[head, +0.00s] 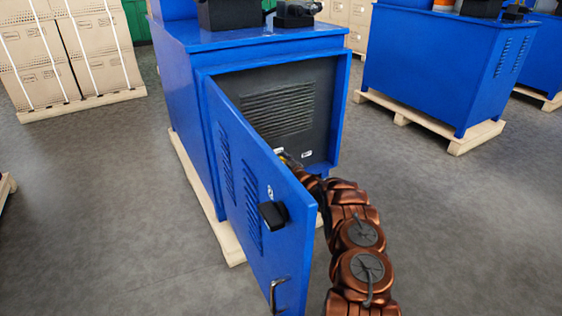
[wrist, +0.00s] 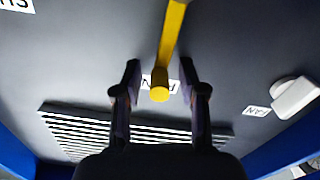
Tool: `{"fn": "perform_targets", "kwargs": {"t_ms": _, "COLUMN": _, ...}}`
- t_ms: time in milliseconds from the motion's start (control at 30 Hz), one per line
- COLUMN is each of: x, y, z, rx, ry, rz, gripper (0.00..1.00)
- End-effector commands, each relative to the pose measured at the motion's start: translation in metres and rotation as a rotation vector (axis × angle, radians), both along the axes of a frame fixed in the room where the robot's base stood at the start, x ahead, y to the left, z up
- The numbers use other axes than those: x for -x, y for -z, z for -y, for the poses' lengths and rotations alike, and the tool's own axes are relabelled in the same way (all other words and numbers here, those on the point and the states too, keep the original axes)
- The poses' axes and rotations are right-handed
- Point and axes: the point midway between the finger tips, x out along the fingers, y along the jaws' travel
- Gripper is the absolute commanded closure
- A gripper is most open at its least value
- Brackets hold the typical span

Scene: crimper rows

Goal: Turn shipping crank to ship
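The yellow shipping crank (wrist: 172,40) runs down from the top edge of the wrist view, its rounded end between my fingers. My gripper (wrist: 160,78) is open, one finger on each side of the crank end, with gaps visible on both sides. A white label behind the crank end is partly covered and hard to read. Another label (wrist: 14,5), cut off at the top left corner, shows part of a word like "SH". In the head view my arm reaches into the open blue cabinet (head: 185,100); the door hides most of the gripper, and a small yellow bit shows there.
The cabinet door (head: 255,190) stands open to the left of my arm, close to it, with a handle (head: 277,295). A white knob (wrist: 297,97) with a small label (wrist: 256,111) is on the right of the panel. A vent grille (wrist: 75,130) lies below. Another blue cabinet (head: 425,70) stands right.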

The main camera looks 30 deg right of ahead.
Motion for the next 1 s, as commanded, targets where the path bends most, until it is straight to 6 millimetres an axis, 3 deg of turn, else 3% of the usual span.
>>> {"fn": "perform_targets", "kwargs": {"t_ms": 33, "x": 0.0, "y": 0.0, "z": -0.0001, "rx": 0.0, "ry": 0.0, "rz": 0.0, "gripper": 0.66}}
{"fn": "perform_targets", "kwargs": {"t_ms": 367, "x": 0.0, "y": -0.0001, "z": -0.0001, "rx": 0.0, "ry": 0.0, "rz": 0.0, "gripper": 1.0}}
{"fn": "perform_targets", "kwargs": {"t_ms": 767, "x": 0.0, "y": -0.0002, "z": 0.0003, "rx": 0.001, "ry": 0.001, "rz": 0.0, "gripper": 1.0}}
{"fn": "perform_targets", "kwargs": {"t_ms": 800, "x": -0.0003, "y": -0.001, "z": -0.009, "rx": 0.0, "ry": -0.001, "rz": -0.001, "gripper": 1.0}}
{"fn": "perform_targets", "kwargs": {"t_ms": 1000, "x": -0.0044, "y": -0.0004, "z": -0.0092, "rx": -0.014, "ry": -0.011, "rz": 0.001, "gripper": 1.0}}
